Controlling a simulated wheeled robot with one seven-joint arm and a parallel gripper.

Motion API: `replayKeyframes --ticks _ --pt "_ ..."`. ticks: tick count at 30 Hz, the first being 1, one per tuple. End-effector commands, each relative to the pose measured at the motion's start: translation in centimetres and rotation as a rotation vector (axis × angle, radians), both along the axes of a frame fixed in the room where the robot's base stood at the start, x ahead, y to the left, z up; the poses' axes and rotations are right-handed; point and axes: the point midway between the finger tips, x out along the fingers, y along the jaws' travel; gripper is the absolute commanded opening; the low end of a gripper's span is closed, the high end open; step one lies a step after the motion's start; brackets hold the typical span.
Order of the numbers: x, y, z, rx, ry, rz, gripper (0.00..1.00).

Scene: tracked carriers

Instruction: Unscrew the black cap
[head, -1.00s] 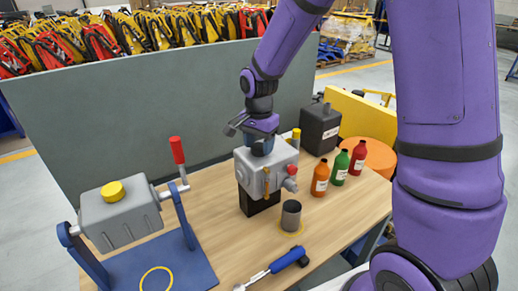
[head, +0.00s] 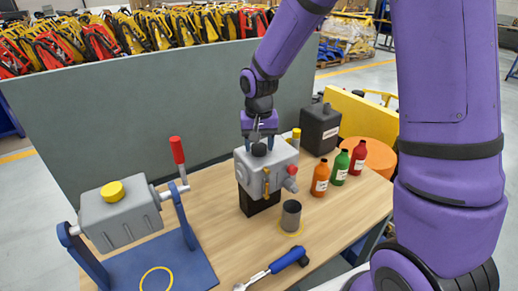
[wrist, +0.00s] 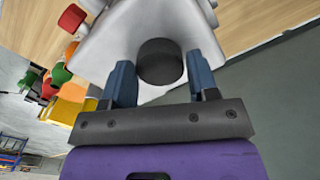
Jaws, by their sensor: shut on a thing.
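The black cap (head: 259,150) sits on top of a grey metal housing (head: 277,176) that stands on a black block on the table. My gripper (head: 259,142) points down over the housing, with one blue finger on each side of the cap. In the wrist view the cap (wrist: 159,62) is a dark round disc between the two fingers (wrist: 161,78), and my gripper is shut on it. The housing (wrist: 142,32) lies behind the cap there. The cap's thread is hidden.
A grey metal cup (head: 291,216) stands in front of the housing. Orange (head: 320,178), green (head: 341,166) and red (head: 358,156) bottles and a black canister (head: 320,128) are to the right. A crank stand (head: 122,214) is at left, a blue-handled tool (head: 287,260) in front.

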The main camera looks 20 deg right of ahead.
Motion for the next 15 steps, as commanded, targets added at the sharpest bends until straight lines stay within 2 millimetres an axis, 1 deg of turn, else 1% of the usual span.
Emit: replayKeyframes --ticks 9,12,15 --pt "0.01 -0.03 -0.01 0.000 0.000 0.393 0.37" --pt "0.00 -0.03 -0.01 0.001 0.000 0.509 0.37" --pt "0.00 0.00 -0.01 0.001 0.000 0.587 0.37"
